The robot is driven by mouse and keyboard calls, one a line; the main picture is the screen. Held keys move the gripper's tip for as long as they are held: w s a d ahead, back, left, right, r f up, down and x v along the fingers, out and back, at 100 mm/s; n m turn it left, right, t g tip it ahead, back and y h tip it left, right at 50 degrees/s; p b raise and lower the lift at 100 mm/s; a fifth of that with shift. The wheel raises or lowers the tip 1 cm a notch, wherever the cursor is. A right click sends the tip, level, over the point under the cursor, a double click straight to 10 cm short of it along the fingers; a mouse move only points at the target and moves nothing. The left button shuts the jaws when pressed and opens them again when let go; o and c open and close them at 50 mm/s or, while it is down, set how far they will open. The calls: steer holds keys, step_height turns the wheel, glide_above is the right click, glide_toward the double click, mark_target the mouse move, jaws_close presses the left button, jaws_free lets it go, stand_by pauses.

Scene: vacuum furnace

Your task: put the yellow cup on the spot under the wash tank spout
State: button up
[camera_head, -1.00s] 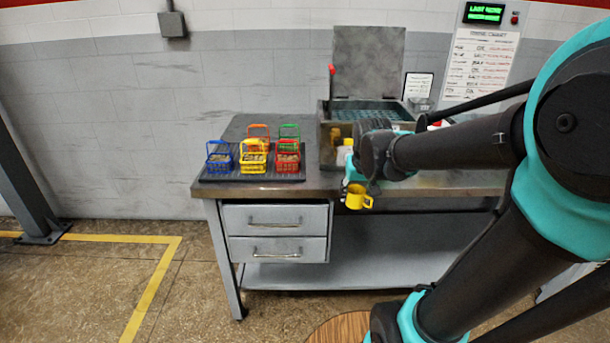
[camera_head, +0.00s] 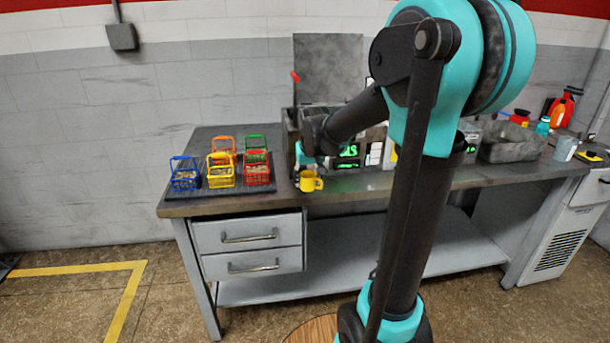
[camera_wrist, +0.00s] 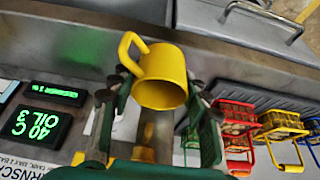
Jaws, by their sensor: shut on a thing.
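The yellow cup (camera_head: 309,181) shows at the table's front edge in the head view, upright as far as I can tell. My gripper (camera_head: 304,165) is shut on it. In the wrist view the cup (camera_wrist: 160,78) sits between the two fingers of my gripper (camera_wrist: 158,92), its handle toward the upper left. The wash tank (camera_head: 290,122), a grey box with a raised lid, stands behind and is partly covered by my arm. In the wrist view a brass-coloured part (camera_wrist: 144,138) shows below the cup; I cannot tell whether it is the spout. The spot is not clearly visible.
A dark tray (camera_head: 212,190) with several coloured baskets lies left of the cup. Green-lit displays (camera_head: 349,150) stand just right of my gripper. A grey basin (camera_head: 512,143) and bottles are farther right. The table's front edge runs just below the cup.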

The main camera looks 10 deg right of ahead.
mark_target(305, 174)
steer(key=shift+w, duration=1.05)
steer(key=w, duration=0.4)
steer(key=shift+s+f, duration=0.2)
steer(key=shift+f, duration=0.55)
steer(key=shift+s+f, duration=0.15)
steer(key=shift+f, duration=0.4)
steer(key=o, duration=1.1)
steer(key=shift+s, duration=0.1)
steer(key=shift+o, duration=0.2)
